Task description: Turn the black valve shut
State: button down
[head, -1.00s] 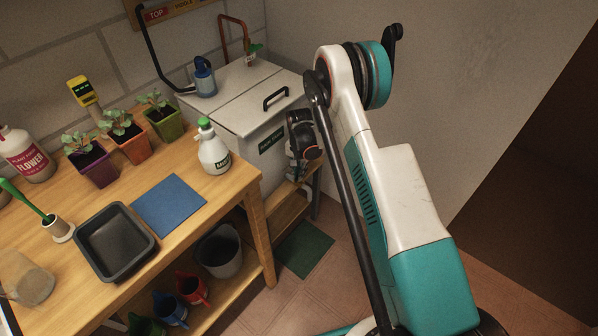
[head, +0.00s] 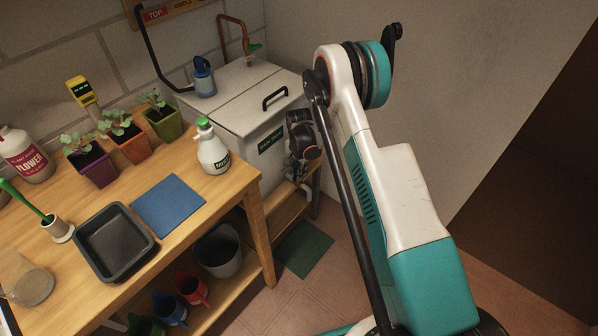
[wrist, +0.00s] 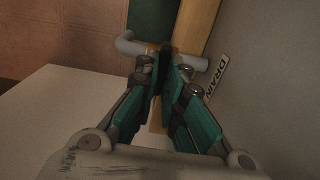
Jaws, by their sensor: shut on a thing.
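My gripper (wrist: 168,78) is in the wrist view, its two teal fingers closed on the black valve (wrist: 166,48). Only a narrow dark part of the valve shows between and beyond the fingertips; most of it is hidden. The valve sits on a grey drain pipe (wrist: 128,44), whose bent end shows to the left of the fingers and whose other part shows to the right. In the head view my wrist hangs at the right front side of the white tank (head: 235,112), low down. The valve cannot be made out there, and how far it is turned is unclear.
A "DRAIN" label (wrist: 217,76) is on the tank wall, right of my fingers. The wooden bench (head: 250,187) stands to the left with seedling pots, a spray bottle (head: 212,150) and a black tray (head: 113,240). A green mat (head: 304,249) lies on the floor below.

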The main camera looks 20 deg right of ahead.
jog(key=c, duration=1.7)
grip_release()
jog(key=shift+r, duration=0.1)
notch_tip(320, 180, up, 12)
jog(key=s+r+n+t, duration=0.25)
jog(key=s+r, duration=0.35)
jog(key=r, duration=0.7)
jog(key=s+r+n+t, duration=0.1)
jog(key=s+r+n, duration=0.2)
jog(key=s+r, duration=0.65)
jog(key=s+r+n+t, duration=0.2)
jog(key=s+r, duration=0.1)
jog(key=s, duration=0.6)
jog(key=s+r+n+t, duration=0.1)
jog(key=s+r+n, duration=0.2)
jog(key=s, duration=0.7)
jog(key=shift+s+d+r+t, duration=0.25)
jog(key=shift+r+t, duration=0.1)
jog(key=shift+r, duration=0.35)
